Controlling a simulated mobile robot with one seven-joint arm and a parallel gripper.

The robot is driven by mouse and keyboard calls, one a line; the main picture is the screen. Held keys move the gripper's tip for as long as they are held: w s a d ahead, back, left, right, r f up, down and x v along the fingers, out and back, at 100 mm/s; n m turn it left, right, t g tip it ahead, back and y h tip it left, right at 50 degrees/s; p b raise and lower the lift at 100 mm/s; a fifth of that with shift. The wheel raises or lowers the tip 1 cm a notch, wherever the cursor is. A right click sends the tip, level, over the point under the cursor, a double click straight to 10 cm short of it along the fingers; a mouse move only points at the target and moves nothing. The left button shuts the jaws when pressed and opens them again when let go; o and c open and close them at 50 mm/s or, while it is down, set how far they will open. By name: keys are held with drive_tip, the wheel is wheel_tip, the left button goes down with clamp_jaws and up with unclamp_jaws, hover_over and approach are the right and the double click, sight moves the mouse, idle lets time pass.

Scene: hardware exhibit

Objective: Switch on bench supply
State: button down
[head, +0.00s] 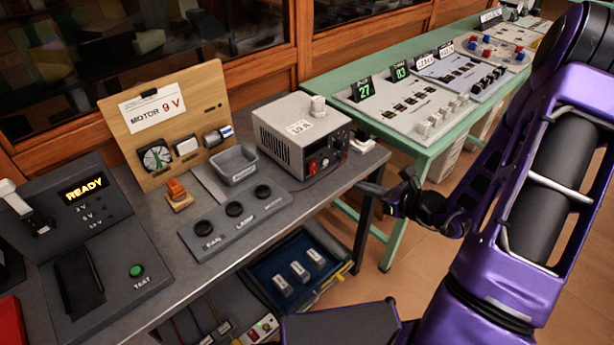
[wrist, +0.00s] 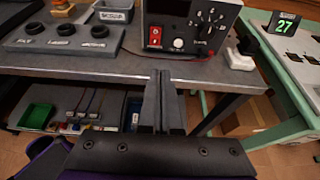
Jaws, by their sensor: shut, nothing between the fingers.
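The bench supply (head: 303,135) is a grey vented box with a black front panel, standing at the right end of the dark bench. In the wrist view its front panel (wrist: 188,22) shows a dark display, a red rocker switch (wrist: 155,36) at lower left, a pale round knob or socket beside it, and a dial with white marks at right. My gripper (head: 385,190) is in front of the bench's right end, apart from the supply. In the wrist view my gripper (wrist: 162,78) is shut and empty, pointing at the bench edge below the panel. The switch's position is unclear.
A panel with black buttons (head: 233,222) and a grey bin (head: 234,165) stand left of the supply. A white object (head: 362,142) sits at its right. The bench's front edge (wrist: 110,65) lies before my fingers. A green table (head: 405,140) stands at right.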

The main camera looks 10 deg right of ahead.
sight(314, 172)
drive_tip(key=shift+s+a+r, duration=0.1)
drive_tip(key=shift+s+a, duration=0.15)
drive_tip(key=shift+a, duration=0.3)
drive_tip(key=x, duration=1.4)
drive_tip(key=shift+w+r, duration=0.1)
drive_tip(key=shift+r, duration=0.1)
drive_tip(key=shift+w+a+f+t+b, duration=0.1)
drive_tip(key=shift+f+t+b, duration=0.3)
drive_tip(key=shift+b, duration=0.45)
drive_tip(key=shift+w+r+y, duration=0.1)
drive_tip(key=shift+r+y, duration=0.2)
